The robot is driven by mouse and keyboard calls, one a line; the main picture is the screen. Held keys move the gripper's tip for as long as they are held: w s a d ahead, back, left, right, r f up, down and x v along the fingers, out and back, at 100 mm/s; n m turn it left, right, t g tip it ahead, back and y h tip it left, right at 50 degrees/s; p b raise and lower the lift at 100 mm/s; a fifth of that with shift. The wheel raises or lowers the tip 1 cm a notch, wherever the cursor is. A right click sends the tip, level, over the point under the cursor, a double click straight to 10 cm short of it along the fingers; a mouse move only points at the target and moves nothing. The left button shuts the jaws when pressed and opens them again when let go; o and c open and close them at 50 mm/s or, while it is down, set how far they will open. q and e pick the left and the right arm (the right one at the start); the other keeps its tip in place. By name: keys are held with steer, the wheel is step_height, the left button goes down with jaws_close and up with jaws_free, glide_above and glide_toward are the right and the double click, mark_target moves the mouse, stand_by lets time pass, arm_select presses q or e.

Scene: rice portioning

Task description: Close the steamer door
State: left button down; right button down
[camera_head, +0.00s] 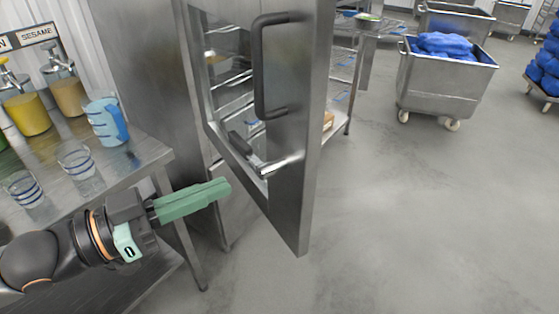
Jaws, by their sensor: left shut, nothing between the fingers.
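The steamer door (310,130) is a tall grey metal panel standing ajar, swung out from the steamer cabinet (150,70). Its dark bar handle (259,65) is on the upper part of the door. A metal latch (275,163) shows lower on the door. My left gripper (222,188), with green fingers, is shut and empty. It is left of the door's lower part and appears in front of the cabinet; I cannot tell if it touches anything. My right gripper is not in view.
A metal table (110,172) at left holds glasses (77,162), a blue-marked pitcher (106,122) and sauce dispensers (24,108). A wheeled metal bin (440,84) with blue bags stands at the back right. The floor (430,220) right of the door is clear.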

arm_select(q)
steer(key=p, duration=0.2)
glide_toward(297, 157)
steer(key=x, duration=0.5)
steer(key=shift+w+d+r, duration=0.1)
steer(key=shift+d, duration=0.05)
steer(key=shift+p+x, duration=0.3)
steer(key=shift+x, duration=0.45)
steer(key=shift+d, duration=0.1)
